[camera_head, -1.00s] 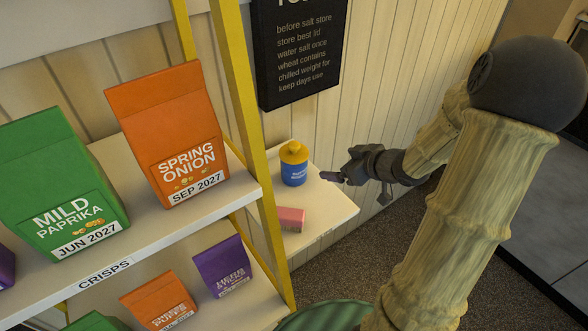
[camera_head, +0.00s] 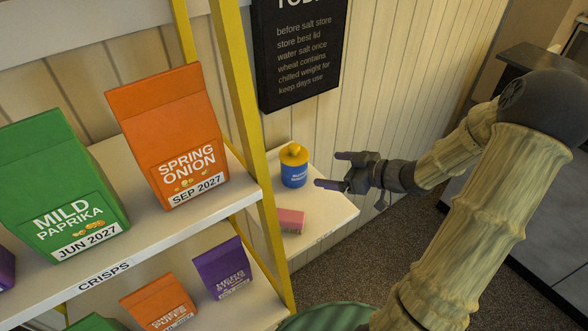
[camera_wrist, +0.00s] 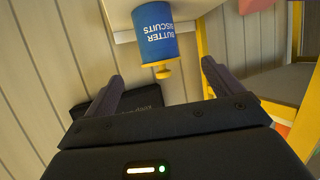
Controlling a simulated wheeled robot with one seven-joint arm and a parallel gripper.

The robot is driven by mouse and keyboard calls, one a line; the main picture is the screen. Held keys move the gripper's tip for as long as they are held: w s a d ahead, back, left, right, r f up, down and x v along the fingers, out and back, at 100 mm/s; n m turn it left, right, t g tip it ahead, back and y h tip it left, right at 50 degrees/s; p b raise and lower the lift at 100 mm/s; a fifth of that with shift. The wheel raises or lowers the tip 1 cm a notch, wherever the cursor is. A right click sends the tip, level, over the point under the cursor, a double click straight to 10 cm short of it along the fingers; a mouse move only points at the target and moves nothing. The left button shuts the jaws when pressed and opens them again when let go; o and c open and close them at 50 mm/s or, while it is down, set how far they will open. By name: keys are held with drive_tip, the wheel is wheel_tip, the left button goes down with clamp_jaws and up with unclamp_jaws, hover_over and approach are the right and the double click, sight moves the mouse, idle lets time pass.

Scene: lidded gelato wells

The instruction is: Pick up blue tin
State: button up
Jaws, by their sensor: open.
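The blue tin (camera_head: 294,174) with a yellow lid stands upright on a small white shelf (camera_head: 325,205) against the wall. In the wrist view the tin (camera_wrist: 155,35) appears upside down, lettered "BUTTER BISCUITS", ahead of the fingers and roughly between their lines. My gripper (camera_head: 332,170) is open and empty, to the right of the tin with its fingers pointing left towards it. In the wrist view the two fingers of my gripper (camera_wrist: 163,82) are spread wide. A gap shows between the fingertips and the tin.
A pink block (camera_head: 291,220) lies on the shelf in front of the tin. A yellow-framed rack (camera_head: 262,190) with crisp bags stands close on the left. A black sign (camera_head: 298,50) hangs on the wall above. The shelf's right part is clear.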

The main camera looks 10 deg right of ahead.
sight(304, 166)
drive_tip(key=x, duration=0.8)
drive_tip(key=shift+w+p, duration=0.1)
drive_tip(key=shift+p, duration=0.3)
drive_tip(key=shift+a, duration=0.1)
drive_tip(key=x, duration=0.1)
drive_tip(key=p+x, duration=0.1)
drive_tip(key=x, duration=0.1)
drive_tip(key=p+x, duration=0.1)
drive_tip(key=shift+w+a+r, duration=0.1)
drive_tip(key=shift+w+r, duration=0.05)
drive_tip(key=shift+w, duration=0.3)
drive_tip(key=shift+w+a, duration=0.15)
drive_tip(key=shift+w, duration=0.05)
drive_tip(key=c, duration=1.7)
drive_tip(key=shift+c, duration=0.2)
